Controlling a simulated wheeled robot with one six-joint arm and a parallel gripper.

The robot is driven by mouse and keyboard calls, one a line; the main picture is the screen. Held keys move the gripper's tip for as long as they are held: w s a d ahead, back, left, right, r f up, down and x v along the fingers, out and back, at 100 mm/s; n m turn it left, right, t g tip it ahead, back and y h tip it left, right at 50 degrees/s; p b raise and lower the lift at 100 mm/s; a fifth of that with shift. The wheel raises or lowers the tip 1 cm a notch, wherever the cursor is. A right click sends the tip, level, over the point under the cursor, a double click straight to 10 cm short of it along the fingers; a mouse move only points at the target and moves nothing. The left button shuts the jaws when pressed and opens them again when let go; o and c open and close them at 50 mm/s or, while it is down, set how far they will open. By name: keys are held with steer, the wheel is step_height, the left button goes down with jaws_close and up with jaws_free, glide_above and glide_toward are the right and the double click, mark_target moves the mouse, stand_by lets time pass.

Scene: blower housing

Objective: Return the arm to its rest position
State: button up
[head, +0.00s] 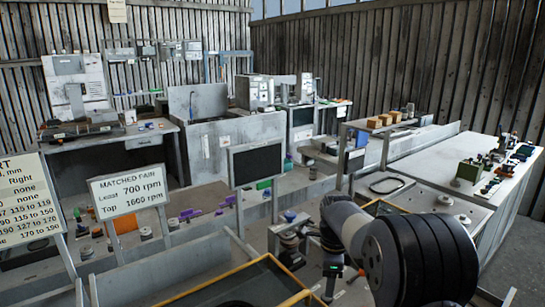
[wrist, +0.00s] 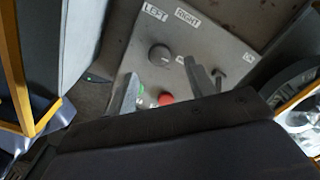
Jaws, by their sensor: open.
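My arm (head: 395,250) reaches in at the lower right of the head view, its large dark ribbed part close to the camera. My gripper (wrist: 160,70) shows in the wrist view as two grey fingers spread apart, with nothing held between them. Beyond the fingers is a grey control panel (wrist: 215,45) with labels reading LEFT and RIGHT. A dark round knob (wrist: 160,55) appears between the fingertips. A red button (wrist: 165,98) and a green button are partly hidden by the gripper. In the head view the fingers cannot be made out clearly.
A yellow-edged dark tray (head: 235,285) lies in front, left of my arm. A white bench (head: 450,165) with small parts is at the right. Yellow-edged frames (wrist: 17,70) flank the gripper in the wrist view.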

step_height(320, 180, down, 5)
steer(key=shift+s+f+p, duration=0.1)
steer(key=shift+f+p, duration=0.05)
steer(key=shift+p, duration=0.15)
steer(key=shift+n, duration=0.5)
steer(key=n, duration=0.4)
steer(key=shift+r+n, duration=0.2)
steer(key=shift+n, duration=0.1)
steer(key=n, duration=0.6)
steer(key=n+p, duration=0.1)
steer(key=n, duration=0.5)
steer(key=shift+n, duration=0.3)
steer(key=n, duration=0.5)
steer(key=shift+n+p, duration=0.3)
steer(key=shift+n, duration=0.1)
